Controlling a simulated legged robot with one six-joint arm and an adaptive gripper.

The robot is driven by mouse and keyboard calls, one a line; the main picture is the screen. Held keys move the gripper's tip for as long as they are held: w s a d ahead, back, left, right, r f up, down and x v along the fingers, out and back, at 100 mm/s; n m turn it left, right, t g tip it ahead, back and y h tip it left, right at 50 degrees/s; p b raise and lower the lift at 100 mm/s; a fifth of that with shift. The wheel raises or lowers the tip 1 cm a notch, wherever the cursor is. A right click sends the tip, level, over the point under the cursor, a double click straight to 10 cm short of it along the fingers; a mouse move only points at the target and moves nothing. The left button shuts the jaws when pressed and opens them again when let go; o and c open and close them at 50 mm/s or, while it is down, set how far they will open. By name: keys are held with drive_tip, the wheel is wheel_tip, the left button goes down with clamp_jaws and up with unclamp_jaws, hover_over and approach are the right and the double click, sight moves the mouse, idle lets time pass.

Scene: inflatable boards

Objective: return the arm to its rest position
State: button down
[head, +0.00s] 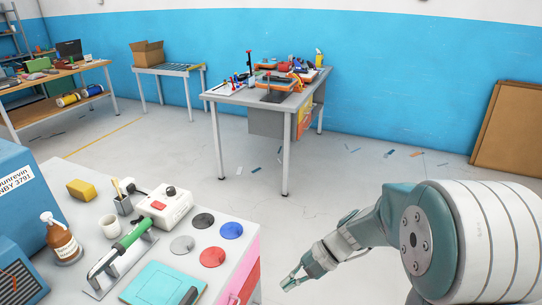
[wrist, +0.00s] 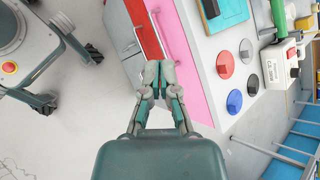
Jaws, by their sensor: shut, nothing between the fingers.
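My gripper (head: 292,281) shows in the lower middle of the head view, at the end of my arm, which reaches in from the right. It is beside the right edge of the near workbench (head: 221,275), apart from it and over the floor. In the wrist view my gripper (wrist: 159,68) has its fingertips together with nothing between them. Behind the fingertips are the red and pink drawer fronts (wrist: 188,62) of the workbench.
The bench top holds a green-handled tool (head: 130,240), a white control box (head: 165,206), a brown bottle (head: 62,243) and several round discs (head: 231,230). Another table (head: 232,95) with tools stands farther back. Open floor (head: 335,190) lies between them. Brown boards (head: 510,130) lean at the right wall.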

drive_tip(key=s+d+r+n+t+h, duration=0.6)
drive_tip(key=s+d+r+t+h, duration=0.2)
drive_tip(key=s+d+r, duration=0.3)
wheel_tip(320, 180, up, 3)
drive_tip(key=shift+s+d+r+n+h, duration=0.15)
drive_tip(key=shift+s+n+h, duration=0.15)
drive_tip(key=shift+s+h, duration=0.7)
drive_tip(key=shift+s, duration=0.2)
